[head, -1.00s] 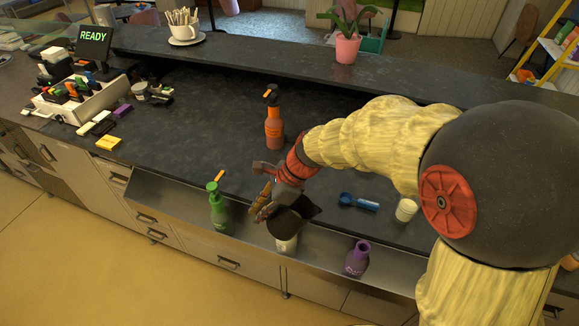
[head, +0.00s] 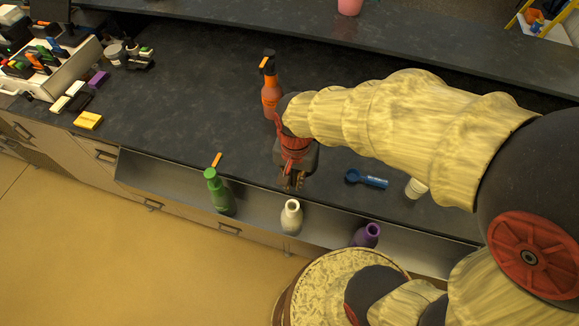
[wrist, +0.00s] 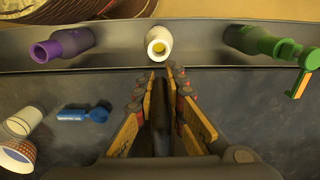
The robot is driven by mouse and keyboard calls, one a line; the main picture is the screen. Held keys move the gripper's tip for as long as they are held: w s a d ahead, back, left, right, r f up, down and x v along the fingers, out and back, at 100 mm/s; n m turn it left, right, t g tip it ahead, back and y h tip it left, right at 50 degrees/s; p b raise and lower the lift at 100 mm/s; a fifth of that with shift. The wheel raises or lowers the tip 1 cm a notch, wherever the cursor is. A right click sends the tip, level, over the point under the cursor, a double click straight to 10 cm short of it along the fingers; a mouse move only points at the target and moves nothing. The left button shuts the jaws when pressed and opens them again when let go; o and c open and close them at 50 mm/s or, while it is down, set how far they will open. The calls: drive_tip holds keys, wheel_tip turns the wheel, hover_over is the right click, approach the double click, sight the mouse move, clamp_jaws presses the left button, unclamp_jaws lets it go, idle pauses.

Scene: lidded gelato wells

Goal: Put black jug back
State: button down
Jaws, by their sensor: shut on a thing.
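My gripper (head: 292,183) hangs over the front edge of the dark counter, pointing down, behind the white bottle. In the wrist view its fingers (wrist: 162,105) are closed in on a narrow dark piece (wrist: 178,135). I take this for part of the black jug; its shape is hard to make out against the dark counter, and the rest of it is hidden by the gripper and arm in the head view.
A steel front trough holds a green bottle (head: 220,192), a white bottle (head: 291,217) and a purple bottle (head: 366,236). An orange spray bottle (head: 271,98) stands behind my gripper. A blue scoop (head: 368,180) and a pale cup (head: 415,188) are right.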

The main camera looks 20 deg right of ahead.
drive_tip(key=w+f, duration=0.2)
drive_tip(key=w, duration=0.1)
drive_tip(key=w+f, duration=0.2)
drive_tip(key=w, duration=0.1)
drive_tip(key=w+d+f+b, duration=0.1)
drive_tip(key=w+f, duration=0.1)
drive_tip(key=f, duration=0.1)
drive_tip(key=shift+w+d+f, duration=0.1)
drive_tip(key=shift+w, duration=0.3)
drive_tip(key=shift+w+f, duration=0.25)
drive_tip(key=shift+f, duration=0.15)
drive_tip(key=shift+f+b, duration=0.45)
drive_tip(key=shift+f, duration=1.05)
drive_tip(key=shift+f, duration=0.1)
drive_tip(key=c, duration=1.8)
unclamp_jaws()
drive_tip(key=shift+c, duration=0.2)
